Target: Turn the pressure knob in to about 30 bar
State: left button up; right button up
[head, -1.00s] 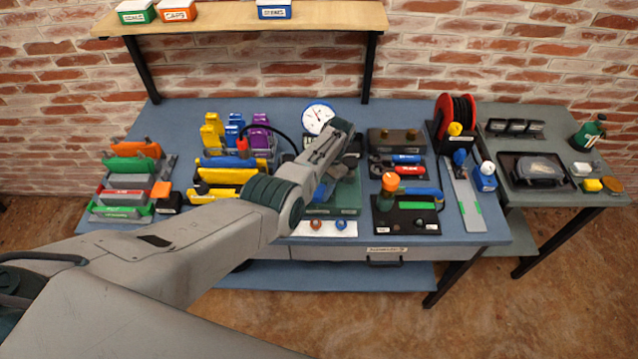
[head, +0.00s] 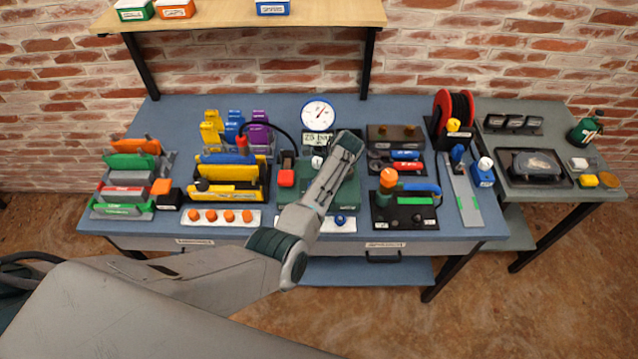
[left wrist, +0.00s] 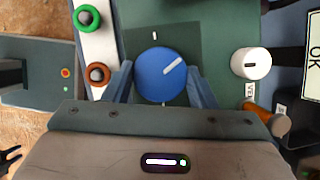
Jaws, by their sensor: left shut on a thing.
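The blue pressure knob (left wrist: 163,75) sits between the two fingers of my left gripper (left wrist: 162,84) in the left wrist view. The gripper is shut on it, one finger on each side. The white line on the knob points to the upper right. In the head view my left arm hides the knob and the fingers. The round white gauge (head: 319,114) stands at the back of the green test plate, its dark needle pointing up and right. The small display (head: 318,139) below it appears to read about 25 bar. My right gripper is not in view.
A white knob (left wrist: 251,63) with a partly readable label sits beside the blue one. A white strip with green (left wrist: 88,18) and orange (left wrist: 98,74) rings lies on the other side. A red button (head: 286,178) and a yellow-blue rack (head: 228,178) stand left of my arm.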

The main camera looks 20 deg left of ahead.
pick_arm(q)
jog(key=m+t, duration=0.2)
jog(key=m, duration=0.2)
jog(key=shift+s+m, duration=0.1)
jog(key=shift+m, duration=0.3)
jog(key=shift+m+h, duration=0.3)
jog(key=o, duration=1)
jog(key=shift+c, duration=0.2)
